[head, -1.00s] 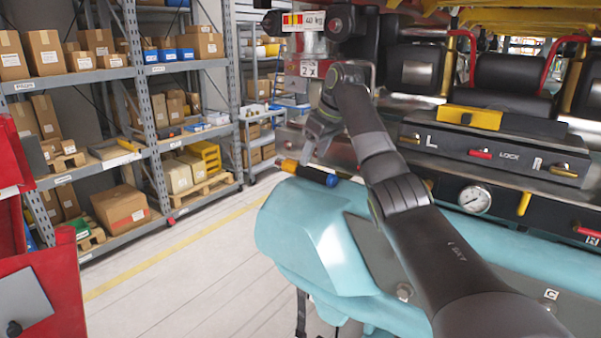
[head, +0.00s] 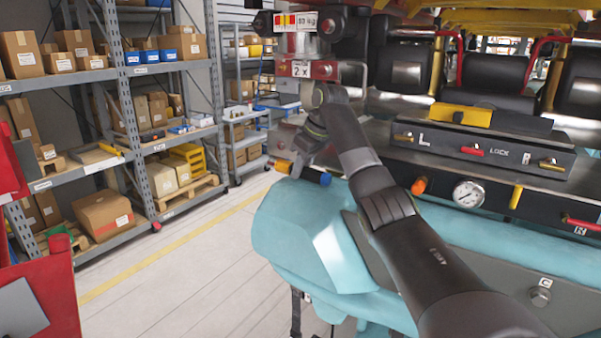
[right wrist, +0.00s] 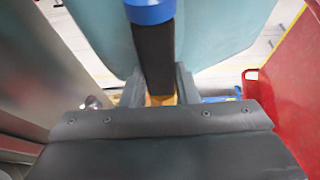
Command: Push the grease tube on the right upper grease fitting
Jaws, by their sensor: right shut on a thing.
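The grease tube has a black body, an orange end and a blue end. In the head view, my right gripper (head: 304,167) is shut around its middle. The orange end (head: 283,165) points left and the blue end (head: 325,179) points right. In the right wrist view, the tube's black body (right wrist: 153,55) runs up from between the jaws (right wrist: 158,95) to a blue collar (right wrist: 150,12). The tube is in front of the machine's left side, above the teal cover (head: 300,225). I cannot make out the right upper grease fitting. My left gripper is out of view.
A panel (head: 480,150) marked L, LOCK and R has several handles. Below it are a gauge (head: 468,194) and an orange knob (head: 419,186). Shelves with boxes (head: 102,212) stand at left. A red object (head: 40,285) is at lower left. The floor (head: 190,285) between is clear.

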